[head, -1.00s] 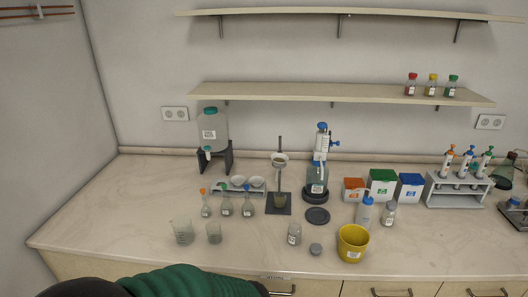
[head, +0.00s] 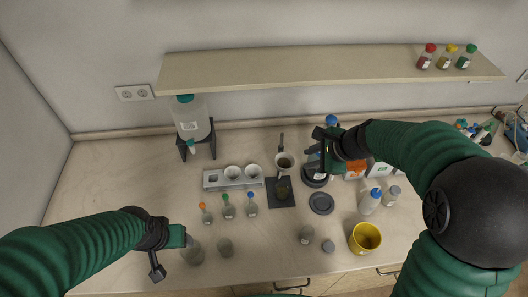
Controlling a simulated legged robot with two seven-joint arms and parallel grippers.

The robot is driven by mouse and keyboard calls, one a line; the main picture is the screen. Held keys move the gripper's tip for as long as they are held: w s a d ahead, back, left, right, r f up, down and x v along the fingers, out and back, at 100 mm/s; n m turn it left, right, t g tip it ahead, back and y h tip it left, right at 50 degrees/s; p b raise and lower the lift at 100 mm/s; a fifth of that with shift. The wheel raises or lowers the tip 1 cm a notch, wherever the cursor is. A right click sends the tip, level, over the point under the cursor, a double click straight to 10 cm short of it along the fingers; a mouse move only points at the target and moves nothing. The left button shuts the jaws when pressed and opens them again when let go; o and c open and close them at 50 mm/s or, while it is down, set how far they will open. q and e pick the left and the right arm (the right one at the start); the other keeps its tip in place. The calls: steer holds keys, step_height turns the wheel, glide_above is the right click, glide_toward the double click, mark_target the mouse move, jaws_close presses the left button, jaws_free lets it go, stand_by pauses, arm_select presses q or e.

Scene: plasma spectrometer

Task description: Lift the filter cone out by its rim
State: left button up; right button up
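A pale funnel with a rim and a dark inside (head: 284,161) sits upright in the ring of a dark stand; a separate filter cone inside it is too small to tell apart. A flask (head: 283,188) stands below it on the stand's dark base. My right gripper (head: 318,146) is to the right of the funnel, apart from it, with its dark fingers spread and nothing seen between them. It partly hides the blue-topped dispenser bottle (head: 331,121). My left gripper (head: 171,258) is at the front left, beside a glass beaker (head: 194,254), its fingers apart and empty.
A grey rack with white cups (head: 213,179) stands left of the funnel. Small flasks (head: 228,207) stand in front of it. A dark round pad (head: 321,203), a yellow bucket (head: 365,238) and a wash bottle (head: 370,201) are at right. A shelf (head: 300,68) hangs above.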

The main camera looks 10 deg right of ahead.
step_height(320, 180, down, 4)
glide_toward(283, 165)
steer(key=a+f+p, duration=0.1)
steer(key=a+f, duration=0.1)
steer(key=shift+s+f+p, duration=0.25)
steer(key=shift+s+p, duration=0.05)
steer(key=shift+p, duration=0.05)
steer(key=shift+d+f, duration=0.1)
steer(key=shift+c, duration=0.9)
steer(key=shift+w+d, duration=0.15)
steer(key=shift+w, duration=0.05)
jaws_close()
arm_select(q)
steer(key=shift+s+d+r, duration=0.2)
steer(key=shift+s+r, duration=0.1)
steer(key=shift+r, duration=0.2)
steer(key=shift+s+d+r, duration=0.2)
steer(key=shift+s+r, duration=0.1)
steer(key=shift+r, duration=0.2)
arm_select(e)
steer(key=shift+s+a, duration=0.2)
steer(key=shift+a, duration=0.25)
arm_select(q)
steer(key=shift+d, duration=0.25)
arm_select(e)
steer(key=shift+d, duration=0.2)
arm_select(q)
steer(key=shift+a, duration=0.1)
arm_select(e)
steer(key=shift+w, duration=0.1)
